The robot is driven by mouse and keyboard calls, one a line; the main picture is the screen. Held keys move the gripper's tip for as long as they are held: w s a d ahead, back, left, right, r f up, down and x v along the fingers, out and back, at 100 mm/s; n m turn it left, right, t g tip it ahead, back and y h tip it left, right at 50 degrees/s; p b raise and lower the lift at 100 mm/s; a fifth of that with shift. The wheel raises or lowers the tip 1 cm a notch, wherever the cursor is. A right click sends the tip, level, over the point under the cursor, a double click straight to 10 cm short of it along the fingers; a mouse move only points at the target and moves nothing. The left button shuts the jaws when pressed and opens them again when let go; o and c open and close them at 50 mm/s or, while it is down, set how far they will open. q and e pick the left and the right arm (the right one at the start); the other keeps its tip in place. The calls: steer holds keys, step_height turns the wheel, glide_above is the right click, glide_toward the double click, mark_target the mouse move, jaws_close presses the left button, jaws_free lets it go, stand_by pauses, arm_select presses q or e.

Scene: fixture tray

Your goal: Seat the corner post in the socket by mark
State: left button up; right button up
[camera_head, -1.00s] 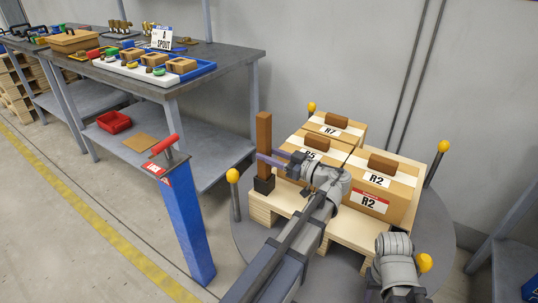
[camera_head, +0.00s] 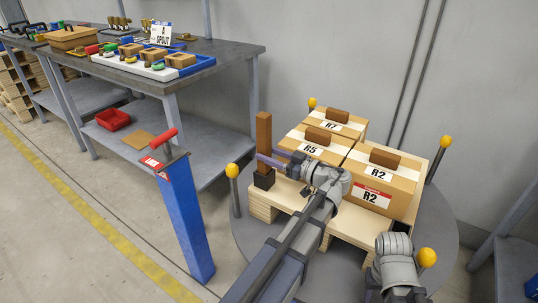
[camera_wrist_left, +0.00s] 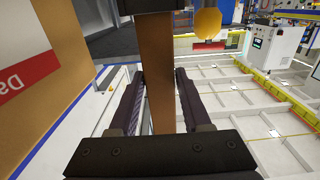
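The corner post (camera_head: 264,135) is a tall brown square bar, upright at the near left corner of the wooden pallet. Its lower end is inside the black socket (camera_head: 263,179), whose rim hides it. My left gripper (camera_head: 268,160) is shut around the post's middle. In the left wrist view the post (camera_wrist_left: 158,75) runs between the two dark fingers (camera_wrist_left: 160,98), which lie close along its sides. The socket is not clearly seen there. No mark by the socket can be made out. My right arm shows at the lower right, but its gripper is out of frame.
Cartons labelled R5 (camera_head: 311,149), R7 (camera_head: 327,126) and R2 (camera_head: 369,195) stand on the pallet (camera_head: 345,231), close to my left arm. Yellow-topped posts (camera_head: 232,171) surround it. A blue pedestal (camera_head: 187,222) with a red handle and a workbench (camera_head: 220,57) are to the left.

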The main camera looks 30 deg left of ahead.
arm_select(q)
steer(key=o, duration=0.4)
steer(key=shift+d, duration=0.1)
steer(key=d, duration=0.7)
steer(key=shift+s+d, duration=0.3)
stand_by(0.4)
